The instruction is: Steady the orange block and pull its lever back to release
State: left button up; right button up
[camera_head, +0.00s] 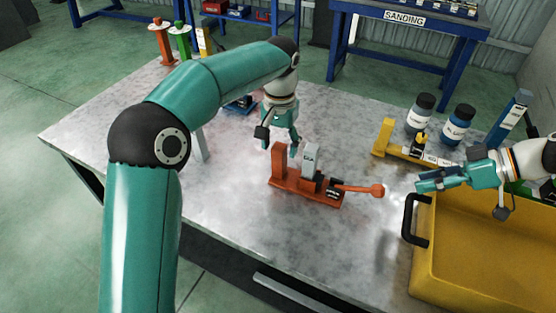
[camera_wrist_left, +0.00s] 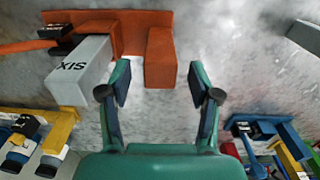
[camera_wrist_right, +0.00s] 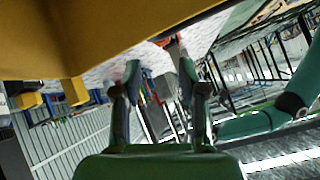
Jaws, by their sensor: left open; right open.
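The orange block (camera_head: 295,187) lies on the metal table with an upright orange post (camera_head: 278,160) at its left end and a grey block (camera_head: 311,158) beside it. Its orange lever (camera_head: 358,188) sticks out to the right and ends in a round knob. My left gripper (camera_head: 282,146) is open above the post; in the left wrist view the post (camera_wrist_left: 160,58) shows ahead between the fingers, not gripped. My right gripper (camera_head: 418,183) is open, pointing left, a short gap right of the knob. The right wrist view does not show the lever clearly.
A yellow bin (camera_head: 480,260) with a black handle (camera_head: 411,220) stands right, below my right gripper. A yellow fixture (camera_head: 405,150) and two bottles (camera_head: 421,112) stand behind. A blue fixture (camera_head: 240,104) is at the back. The table's front left is clear.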

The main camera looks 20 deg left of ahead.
aim_at(279, 161)
pick_arm(q)
notch_tip(279, 161, down, 6)
jog(key=shift+f, duration=0.1)
dwell(0.4)
grip_shut()
